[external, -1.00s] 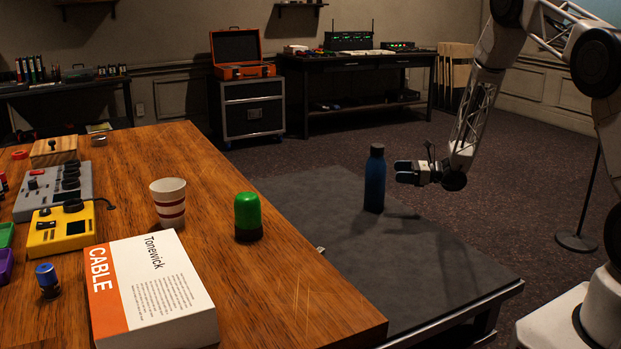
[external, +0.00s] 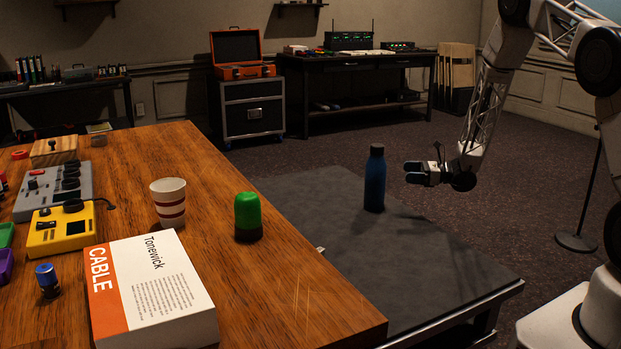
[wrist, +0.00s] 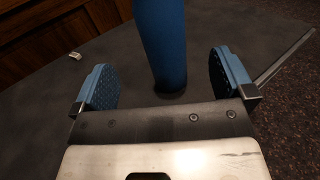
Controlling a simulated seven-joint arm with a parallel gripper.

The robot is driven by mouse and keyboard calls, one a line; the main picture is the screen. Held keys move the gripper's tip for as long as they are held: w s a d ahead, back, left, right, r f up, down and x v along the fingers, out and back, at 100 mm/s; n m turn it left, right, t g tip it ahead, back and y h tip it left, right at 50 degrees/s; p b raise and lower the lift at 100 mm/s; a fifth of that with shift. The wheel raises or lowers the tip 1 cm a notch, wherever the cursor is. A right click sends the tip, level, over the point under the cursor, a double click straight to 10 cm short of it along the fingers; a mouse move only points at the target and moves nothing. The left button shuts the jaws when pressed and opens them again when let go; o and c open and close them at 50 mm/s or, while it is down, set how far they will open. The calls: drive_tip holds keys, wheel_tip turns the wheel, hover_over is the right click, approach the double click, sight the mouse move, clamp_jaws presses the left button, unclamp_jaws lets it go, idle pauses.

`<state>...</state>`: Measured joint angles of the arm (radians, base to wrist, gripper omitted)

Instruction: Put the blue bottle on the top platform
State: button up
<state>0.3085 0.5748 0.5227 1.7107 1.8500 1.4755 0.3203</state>
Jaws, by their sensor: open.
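The blue bottle (external: 375,180) stands upright on a low dark grey platform (external: 440,265) in the external view. My gripper (external: 414,172) is just to the right of the bottle, level with its upper half, and apart from it. In the wrist view the bottle (wrist: 163,40) stands ahead, past the fingertips and between the lines of the two blue pads; its top is cut off. My gripper (wrist: 165,82) is open and empty there. The wooden desk (external: 275,285) stands higher than the grey platform, to its left.
On the desk are a striped paper cup (external: 168,203), a green-capped object (external: 248,216), a book (external: 155,290) and a yellow box (external: 62,230). The right front of the grey platform is clear. An orange case (external: 240,60) and a back table (external: 355,65) stand far behind.

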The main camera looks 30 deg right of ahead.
drive_tip(key=shift+r, duration=0.1)
drive_tip(key=s+a+r+n+g+h, duration=0.1)
drive_tip(key=s+a+r+n+g, duration=0.25)
drive_tip(key=s+r, duration=0.45)
drive_tip(key=s+a+r+n+g+h, duration=0.1)
drive_tip(key=s+a+r+n+g, duration=0.3)
drive_tip(key=r, duration=0.5)
drive_tip(key=s+a+r+n+g+h, duration=0.1)
drive_tip(key=s+a+r+n+g, duration=0.2)
drive_tip(key=s+a+r+n, duration=0.4)
drive_tip(key=s+d+r+n+t+h, duration=0.1)
drive_tip(key=s+d+r+n+h, duration=0.1)
drive_tip(key=s, duration=0.9)
drive_tip(key=s+d+r+n+h, duration=0.2)
drive_tip(key=s+r+n+h, duration=0.3)
drive_tip(key=s+r, duration=0.3)
drive_tip(key=s+d+r+n+t+h, duration=0.1)
drive_tip(key=s+r+h, duration=0.4)
drive_tip(key=s, duration=0.9)
drive_tip(key=shift+s+d+r+n+t, duration=0.15)
drive_tip(key=shift+s+d+n+t, duration=0.2)
drive_tip(key=shift+d+n, duration=0.6)
